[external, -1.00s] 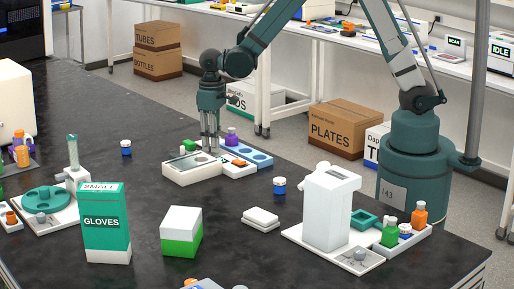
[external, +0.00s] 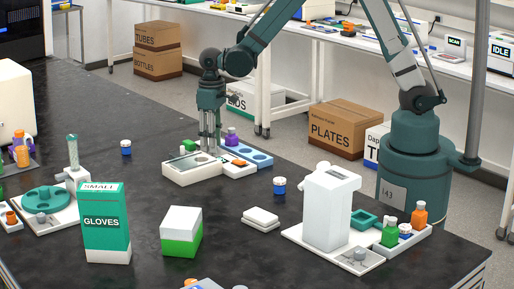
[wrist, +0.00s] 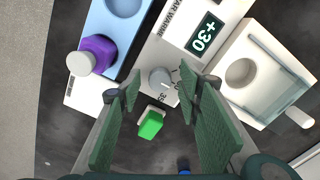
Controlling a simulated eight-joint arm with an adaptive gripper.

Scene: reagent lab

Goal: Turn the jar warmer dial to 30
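Whether the tips reach down to dial height I cannot tell. In the external view my gripper (external: 209,148) points straight down at the station, and the dial is hidden there.
A blue tray (wrist: 112,35) with a purple jar (wrist: 95,56) lies left of the warmer. A white box (wrist: 245,95) with a round well and clear lid stands right.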

